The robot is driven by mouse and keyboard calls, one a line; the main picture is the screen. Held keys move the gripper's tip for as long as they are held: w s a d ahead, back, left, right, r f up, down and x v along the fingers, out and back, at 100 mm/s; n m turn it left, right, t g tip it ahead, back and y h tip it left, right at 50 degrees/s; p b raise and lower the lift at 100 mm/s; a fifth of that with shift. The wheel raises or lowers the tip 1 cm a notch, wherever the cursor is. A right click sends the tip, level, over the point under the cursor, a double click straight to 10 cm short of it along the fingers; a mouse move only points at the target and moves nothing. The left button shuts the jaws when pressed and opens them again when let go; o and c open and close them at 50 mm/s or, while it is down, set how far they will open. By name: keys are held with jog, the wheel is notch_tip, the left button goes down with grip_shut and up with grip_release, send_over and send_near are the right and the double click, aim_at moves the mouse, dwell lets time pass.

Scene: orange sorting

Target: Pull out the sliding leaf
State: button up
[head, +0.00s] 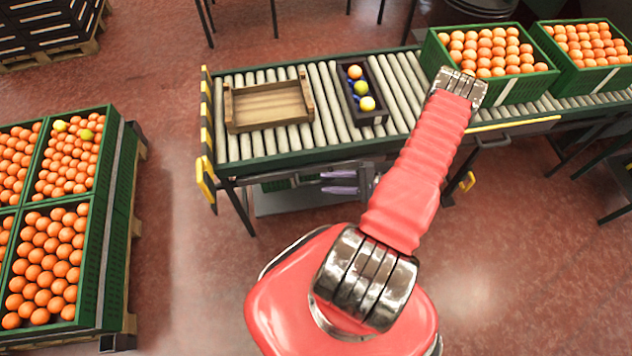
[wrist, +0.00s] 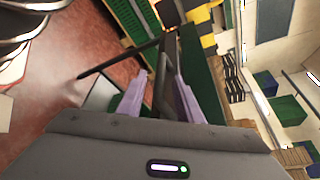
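A leaf with a yellow front edge (head: 512,124) lies along the conveyor's front side at the right in the head view. A dark handle-like part (head: 492,142) hangs below its left end. It looks pushed in, nearly flush with the conveyor. My gripper (head: 338,182) is in front of the conveyor's lower frame, well left of the leaf, with its fingers pointing left. The purple fingers are apart in the wrist view (wrist: 158,92). A dark bar shows between them, but I cannot tell how far beyond them it is. I make out no leaf in the wrist view.
The roller conveyor (head: 228,150) carries a wooden tray (head: 232,112), a dark tray (head: 350,101) of several fruits and green crates (head: 519,90) of oranges. Green orange crates (head: 113,185) stand on a pallet at left. The front floor is clear.

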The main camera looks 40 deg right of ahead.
aim_at(323, 182)
jog(key=shift+x, duration=2.6)
grip_shut()
